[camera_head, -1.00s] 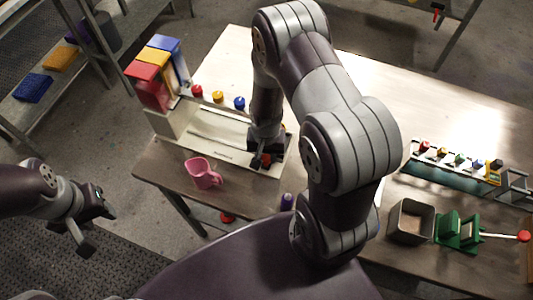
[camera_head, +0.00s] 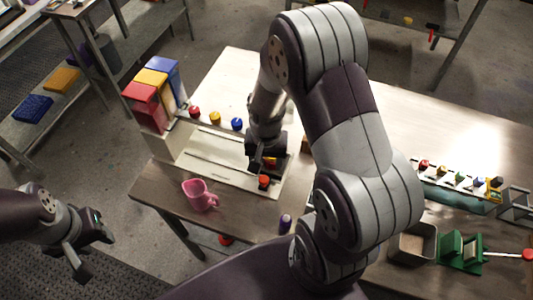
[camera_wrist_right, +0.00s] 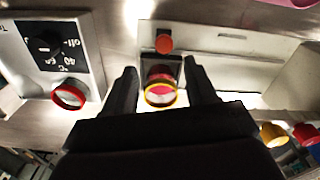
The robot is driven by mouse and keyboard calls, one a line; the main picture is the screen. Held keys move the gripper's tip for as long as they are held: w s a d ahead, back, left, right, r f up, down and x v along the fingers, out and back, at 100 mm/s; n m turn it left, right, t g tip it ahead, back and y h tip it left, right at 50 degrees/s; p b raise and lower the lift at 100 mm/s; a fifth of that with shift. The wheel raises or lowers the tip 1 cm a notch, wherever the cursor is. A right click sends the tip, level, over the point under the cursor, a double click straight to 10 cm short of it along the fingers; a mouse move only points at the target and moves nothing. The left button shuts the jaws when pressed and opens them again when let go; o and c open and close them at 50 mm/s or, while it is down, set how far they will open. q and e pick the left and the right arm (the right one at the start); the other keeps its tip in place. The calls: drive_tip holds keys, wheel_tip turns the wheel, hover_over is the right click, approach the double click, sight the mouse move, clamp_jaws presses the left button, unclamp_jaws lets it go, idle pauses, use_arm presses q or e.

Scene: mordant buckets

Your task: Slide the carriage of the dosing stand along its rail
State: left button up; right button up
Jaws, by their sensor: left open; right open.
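The dosing stand (camera_head: 215,158) is a pale base with a long rail on the table, with red, yellow and blue hoppers (camera_head: 153,88) at its left end. A small dark block with a red knob (camera_head: 264,181), seemingly the carriage, is at the rail's right end; its red knob also shows in the right wrist view (camera_wrist_right: 164,43). My right gripper (camera_head: 262,162) is open over this end. In the right wrist view, a yellow-rimmed round part (camera_wrist_right: 160,95) appears between its fingers; contact cannot be told. My left gripper (camera_head: 92,252) is open and empty, left of the table.
A pink mug (camera_head: 200,195) and a purple-capped bottle (camera_head: 285,223) stand near the table's front edge. Red, yellow and blue knobs (camera_head: 215,118) line the stand's back. A dial panel (camera_wrist_right: 55,50) is close beside the right gripper. A grey bin (camera_head: 413,243) and green device (camera_head: 461,250) stand right.

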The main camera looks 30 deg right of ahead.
wheel_tip(320, 180, up, 4)
drive_tip(key=shift+r, duration=0.2)
idle(0.4)
drive_tip(key=s+a+n+t+b, duration=0.1)
drive_tip(key=s+a+n+b, duration=0.3)
drive_tip(key=n, duration=0.3)
drive_tip(key=shift+a+r, duration=0.2)
drive_tip(key=shift+r, duration=0.05)
drive_tip(key=shift+s, duration=0.15)
idle(0.5)
